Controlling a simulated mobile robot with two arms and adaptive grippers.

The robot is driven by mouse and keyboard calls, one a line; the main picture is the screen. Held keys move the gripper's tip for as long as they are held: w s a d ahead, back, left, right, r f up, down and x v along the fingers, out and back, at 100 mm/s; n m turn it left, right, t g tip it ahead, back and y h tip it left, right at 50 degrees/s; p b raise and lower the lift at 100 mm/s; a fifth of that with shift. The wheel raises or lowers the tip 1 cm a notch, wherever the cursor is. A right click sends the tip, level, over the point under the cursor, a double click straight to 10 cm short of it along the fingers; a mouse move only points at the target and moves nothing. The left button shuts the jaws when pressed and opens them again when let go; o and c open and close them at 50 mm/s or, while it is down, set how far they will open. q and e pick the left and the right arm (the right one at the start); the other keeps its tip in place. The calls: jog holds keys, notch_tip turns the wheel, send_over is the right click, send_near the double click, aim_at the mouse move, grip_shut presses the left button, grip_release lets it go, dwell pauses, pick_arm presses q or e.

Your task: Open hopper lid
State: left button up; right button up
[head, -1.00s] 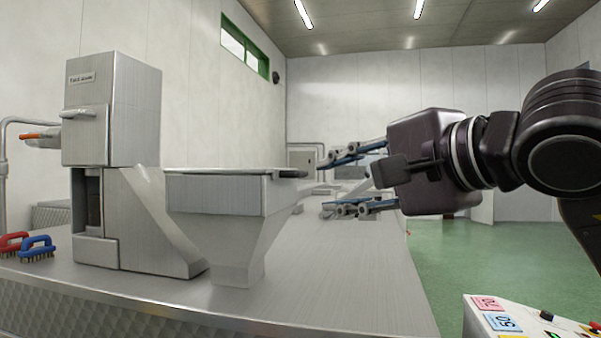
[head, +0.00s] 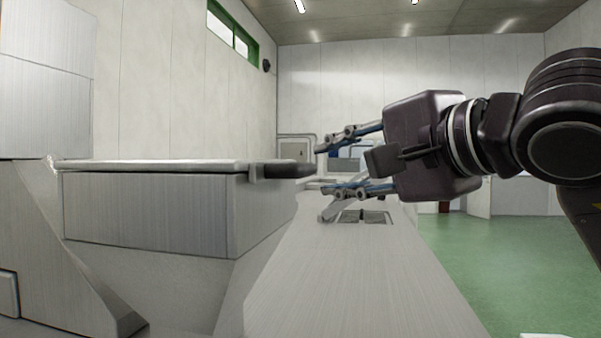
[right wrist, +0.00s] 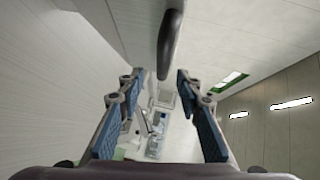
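The hopper (head: 150,215) is a brushed-metal box with sloping lower walls at the left of the head view. Its flat lid (head: 155,165) lies level on top, closed. A dark handle (head: 285,171) sticks out from the lid's right edge. My right gripper (head: 325,172) is open just right of the handle, fingers pointing left, one above the other. In the right wrist view a dark bar, apparently the handle (right wrist: 170,45), comes in from the top, ahead of the open fingers. My left gripper is not in view.
The metal machine body (head: 45,75) stands at the left of the hopper. A steel worktop (head: 345,275) runs under the hopper and away to a recessed basin (head: 362,217). Green floor (head: 465,255) is open on the right.

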aim_at(310, 167)
jog(key=shift+w+a+r+p, duration=0.25)
jog(key=shift+w+a+p, duration=0.55)
jog(key=shift+p, duration=0.25)
jog(key=p+x, duration=0.1)
jog(key=x, duration=0.2)
jog(key=shift+f, duration=0.1)
jog(key=shift+p+x, duration=0.35)
jog(key=shift+x, duration=0.7)
jog(key=shift+d+f, duration=0.15)
jog(key=shift+s, duration=0.1)
jog(key=shift+c, duration=2.9)
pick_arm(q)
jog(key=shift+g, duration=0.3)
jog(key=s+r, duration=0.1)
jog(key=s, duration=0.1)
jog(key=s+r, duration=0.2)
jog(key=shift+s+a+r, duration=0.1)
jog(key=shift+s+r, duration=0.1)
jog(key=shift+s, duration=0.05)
pick_arm(e)
grip_shut()
